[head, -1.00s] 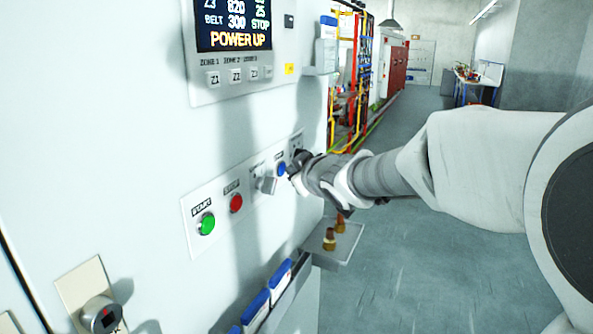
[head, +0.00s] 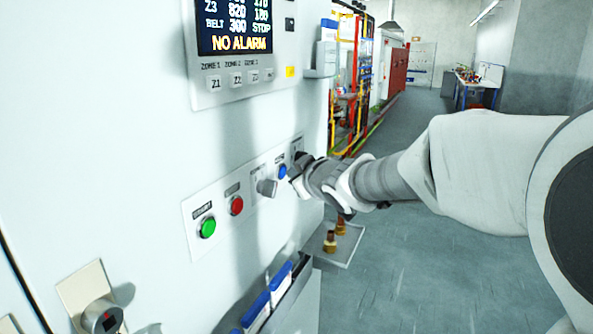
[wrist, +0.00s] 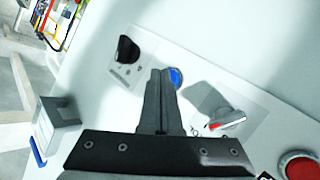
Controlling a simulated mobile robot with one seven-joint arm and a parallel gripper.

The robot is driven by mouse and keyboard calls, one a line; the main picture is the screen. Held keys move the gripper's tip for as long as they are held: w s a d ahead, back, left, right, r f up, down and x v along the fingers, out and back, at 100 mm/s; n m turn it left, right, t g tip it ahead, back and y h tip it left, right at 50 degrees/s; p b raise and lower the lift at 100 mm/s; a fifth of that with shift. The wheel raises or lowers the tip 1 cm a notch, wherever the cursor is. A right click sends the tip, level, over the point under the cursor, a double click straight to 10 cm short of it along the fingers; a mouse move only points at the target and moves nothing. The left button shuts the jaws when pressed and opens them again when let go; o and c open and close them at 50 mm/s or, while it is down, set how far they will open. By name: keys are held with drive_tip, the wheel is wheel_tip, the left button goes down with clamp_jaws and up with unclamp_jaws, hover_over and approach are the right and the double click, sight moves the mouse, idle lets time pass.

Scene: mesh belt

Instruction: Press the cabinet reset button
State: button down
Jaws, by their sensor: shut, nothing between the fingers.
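The cabinet's button panel (head: 221,192) carries a row of controls. The blue button (head: 282,171) sits toward its right end; its label is too small to read surely. In the wrist view the blue button (wrist: 177,76) shows beside my fingertips, partly hidden by them. My gripper (head: 293,181) is shut and empty, with its tips at or very close to the blue button. In the wrist view my gripper (wrist: 160,73) points at the panel; I cannot tell whether it touches. The display (head: 236,24) above reads "NO ALARM".
A grey selector switch (head: 267,187), a red button (head: 236,205) and a green button (head: 207,227) lie left of the blue button. A black knob (wrist: 128,50) is on its other side. Below, a small shelf (head: 345,252) with brass parts and a document holder (head: 294,296) stick out.

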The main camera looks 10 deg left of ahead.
drive_tip(key=shift+s+d, duration=0.2)
drive_tip(key=shift+d, duration=0.3)
drive_tip(key=shift+s+d+p, duration=0.3)
drive_tip(key=shift+d+p, duration=0.3)
drive_tip(key=shift+d, duration=0.2)
drive_tip(key=shift+s+d+p, duration=0.25)
drive_tip(key=shift+d+p, duration=0.35)
drive_tip(key=shift+d, duration=0.15)
drive_tip(key=shift+s+d+p, duration=0.3)
drive_tip(key=shift+d+p, duration=0.3)
drive_tip(key=shift+d, duration=0.2)
